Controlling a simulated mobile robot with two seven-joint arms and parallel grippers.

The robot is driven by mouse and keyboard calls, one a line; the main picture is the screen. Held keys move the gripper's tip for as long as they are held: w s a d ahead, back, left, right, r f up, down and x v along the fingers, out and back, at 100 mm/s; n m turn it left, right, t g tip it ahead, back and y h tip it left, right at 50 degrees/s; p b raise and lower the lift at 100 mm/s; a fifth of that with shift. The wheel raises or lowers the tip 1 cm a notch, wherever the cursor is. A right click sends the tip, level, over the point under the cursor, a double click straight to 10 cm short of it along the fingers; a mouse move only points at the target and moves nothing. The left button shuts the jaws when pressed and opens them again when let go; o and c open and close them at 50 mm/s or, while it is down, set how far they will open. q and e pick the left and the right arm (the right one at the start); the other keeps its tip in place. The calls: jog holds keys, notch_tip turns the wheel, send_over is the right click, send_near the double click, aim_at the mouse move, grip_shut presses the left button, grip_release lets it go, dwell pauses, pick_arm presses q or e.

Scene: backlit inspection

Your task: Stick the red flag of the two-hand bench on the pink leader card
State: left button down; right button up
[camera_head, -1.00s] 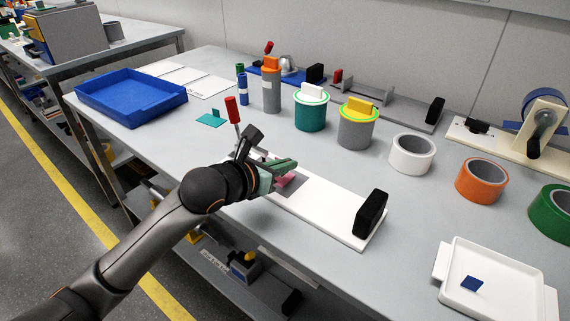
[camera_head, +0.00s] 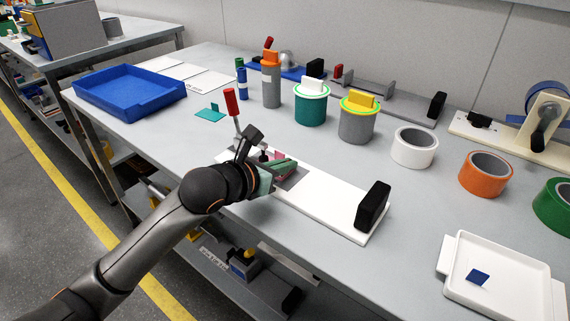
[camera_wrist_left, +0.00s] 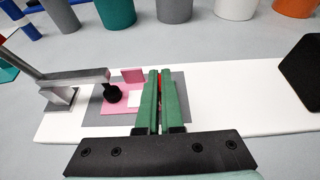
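The pink leader card (camera_wrist_left: 119,106) lies flat on a grey patch (camera_wrist_left: 187,105) of a white board (camera_wrist_left: 230,109). It has an upright pink tab (camera_wrist_left: 133,75) and a white square (camera_wrist_left: 134,98). A clamp's black foot (camera_wrist_left: 113,94) is over the card; whether it presses is unclear. My left gripper (camera_wrist_left: 159,72) has its green fingers nearly together over the card's right side. A red sliver, apparently the red flag (camera_wrist_left: 161,90), shows between them; the fingers hide the rest. In the head view, my left gripper (camera_head: 290,166) is low over the board. My right gripper is not in view.
The clamp's red handle (camera_head: 231,102) stands upright just left of my left gripper. A black block (camera_head: 372,206) stands at the board's right end. Lidded cans (camera_head: 311,108) and tape rolls (camera_head: 414,148) line up behind. A white tray (camera_head: 509,302) is at front right.

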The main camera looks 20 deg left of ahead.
pick_arm(q)
jog(key=c, duration=1.5)
grip_release()
jog(key=shift+f, duration=0.1)
jog(key=shift+c, duration=0.2)
jog(key=o, duration=0.5)
jog(key=shift+o, duration=0.2)
jog(key=v, duration=1)
jog(key=shift+s+p, duration=0.1)
jog(key=shift+p, duration=0.2)
jog(key=p, duration=0.1)
jog(key=r+p, duration=0.1)
jog(key=p, duration=0.1)
jog(key=shift+s+a, duration=0.2)
jog(key=shift+s, duration=0.2)
jog(key=shift+s+a+r+p, duration=0.15)
jog(key=shift+s+p, duration=0.45)
jog(key=shift+p, duration=0.35)
jog(key=shift+a, duration=0.1)
